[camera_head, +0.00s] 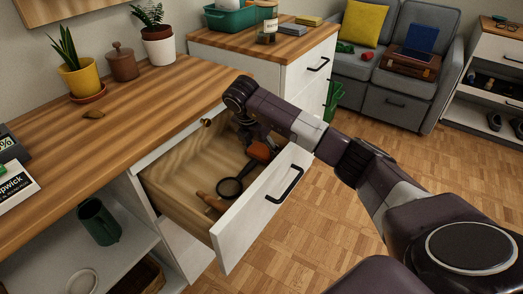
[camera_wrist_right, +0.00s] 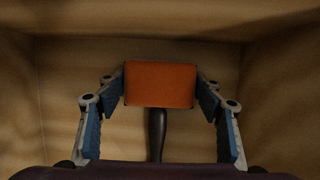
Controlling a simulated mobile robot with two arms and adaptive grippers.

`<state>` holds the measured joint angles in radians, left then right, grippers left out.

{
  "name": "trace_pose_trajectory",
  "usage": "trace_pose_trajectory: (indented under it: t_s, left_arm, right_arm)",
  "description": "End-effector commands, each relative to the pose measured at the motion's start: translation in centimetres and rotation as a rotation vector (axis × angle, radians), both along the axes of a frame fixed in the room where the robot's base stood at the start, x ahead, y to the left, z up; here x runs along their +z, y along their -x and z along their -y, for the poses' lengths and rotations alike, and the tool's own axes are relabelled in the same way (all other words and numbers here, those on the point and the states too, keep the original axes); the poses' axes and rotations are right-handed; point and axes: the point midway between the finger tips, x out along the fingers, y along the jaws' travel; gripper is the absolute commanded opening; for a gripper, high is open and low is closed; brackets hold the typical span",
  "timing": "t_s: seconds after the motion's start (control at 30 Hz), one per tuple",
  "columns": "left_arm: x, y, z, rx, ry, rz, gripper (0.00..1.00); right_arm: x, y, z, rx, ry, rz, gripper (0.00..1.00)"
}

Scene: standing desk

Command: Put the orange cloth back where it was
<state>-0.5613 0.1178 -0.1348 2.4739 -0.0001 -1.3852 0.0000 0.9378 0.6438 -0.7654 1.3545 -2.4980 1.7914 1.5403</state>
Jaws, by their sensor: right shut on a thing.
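The orange cloth (camera_head: 261,151) is a small, folded-looking block inside the open desk drawer (camera_head: 228,238). My right gripper (camera_head: 256,138) reaches down into the drawer from above and is shut on the cloth. In the right wrist view the orange cloth (camera_wrist_right: 160,84) sits between the two blue-padded fingers of my right gripper (camera_wrist_right: 160,90). I cannot tell whether the cloth touches the drawer floor. My left gripper is out of view.
A magnifying glass (camera_head: 231,187) lies in the drawer near the cloth; a dark handle (camera_wrist_right: 156,132) shows below the cloth in the wrist view. A brown item (camera_head: 212,203) lies at the drawer's near end. Potted plants (camera_head: 80,78) stand on the desktop.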

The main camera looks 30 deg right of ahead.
Motion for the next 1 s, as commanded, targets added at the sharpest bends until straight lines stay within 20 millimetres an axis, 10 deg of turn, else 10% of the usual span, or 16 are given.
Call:
trace_pose_trajectory:
  t_s: [0.57,0.6,0.7,1.0]
  left_arm:
    - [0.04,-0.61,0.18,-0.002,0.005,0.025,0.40]
    - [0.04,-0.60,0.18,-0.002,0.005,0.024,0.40]
    - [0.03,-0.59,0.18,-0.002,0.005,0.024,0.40]
    - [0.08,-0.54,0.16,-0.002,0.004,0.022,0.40]
  right_arm:
    - [-1.53,0.49,-0.41,0.003,-0.008,-0.020,0.37]
    - [-1.53,0.49,-0.43,0.003,-0.008,-0.020,0.64]
    - [-1.53,0.52,-0.45,0.004,-0.007,-0.022,0.75]
    - [-1.26,0.48,-0.42,0.005,-0.006,-0.019,0.82]
